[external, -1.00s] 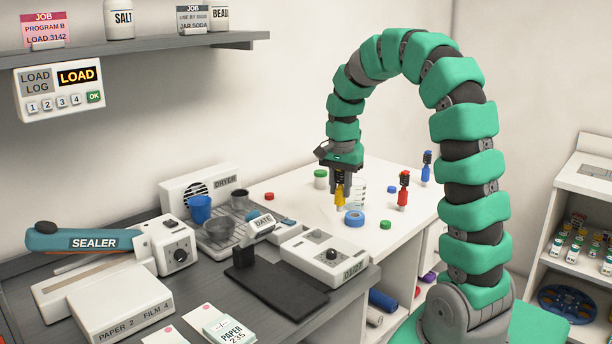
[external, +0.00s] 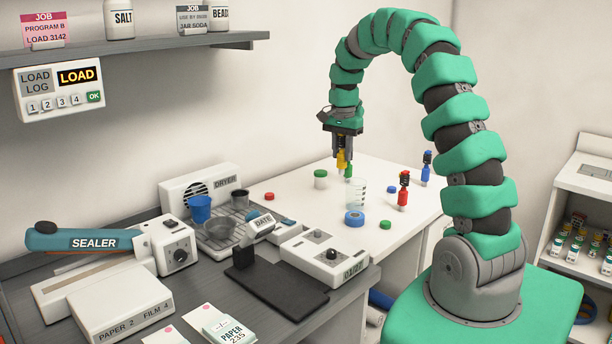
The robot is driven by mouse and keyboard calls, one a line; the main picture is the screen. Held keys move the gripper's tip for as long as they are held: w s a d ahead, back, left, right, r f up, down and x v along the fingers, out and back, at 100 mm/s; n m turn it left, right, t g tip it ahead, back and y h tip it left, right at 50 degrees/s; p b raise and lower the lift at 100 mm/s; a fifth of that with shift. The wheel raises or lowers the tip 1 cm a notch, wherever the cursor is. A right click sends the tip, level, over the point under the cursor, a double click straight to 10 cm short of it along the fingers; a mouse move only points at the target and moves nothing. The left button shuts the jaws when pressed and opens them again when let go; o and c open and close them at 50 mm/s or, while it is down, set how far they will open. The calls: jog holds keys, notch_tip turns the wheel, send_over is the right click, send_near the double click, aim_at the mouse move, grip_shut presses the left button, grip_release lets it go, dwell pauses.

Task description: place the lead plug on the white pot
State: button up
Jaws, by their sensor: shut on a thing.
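My gripper (external: 342,158) points down above the white table and is shut on a yellow plug (external: 341,161), which is held clear of the tabletop. No marking shows whether this is the lead plug. A small white pot with a green lid (external: 320,178) stands on the table, just left of and below the gripper in the picture. A green piece (external: 348,171) shows just beside the yellow plug, partly hidden; I cannot tell whether it touches.
A red cap (external: 269,196) lies at left. A white device (external: 325,258) and the dryer (external: 200,193) stand on the grey bench.

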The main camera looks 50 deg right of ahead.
jog(key=w+d+f+p, duration=0.1)
jog(key=w+d+p, duration=0.3)
jog(key=w, duration=1)
jog(key=d, duration=0.3)
jog(key=shift+w+f, duration=0.15)
jog(key=shift+w, duration=0.1)
jog(key=shift+f+p, duration=0.1)
jog(key=shift+p, duration=0.25)
jog(key=shift+f+p, duration=0.55)
jog(key=shift+f, duration=1.15)
jog(key=shift+f, duration=0.1)
jog(key=o, duration=1)
jog(key=shift+c, duration=0.2)
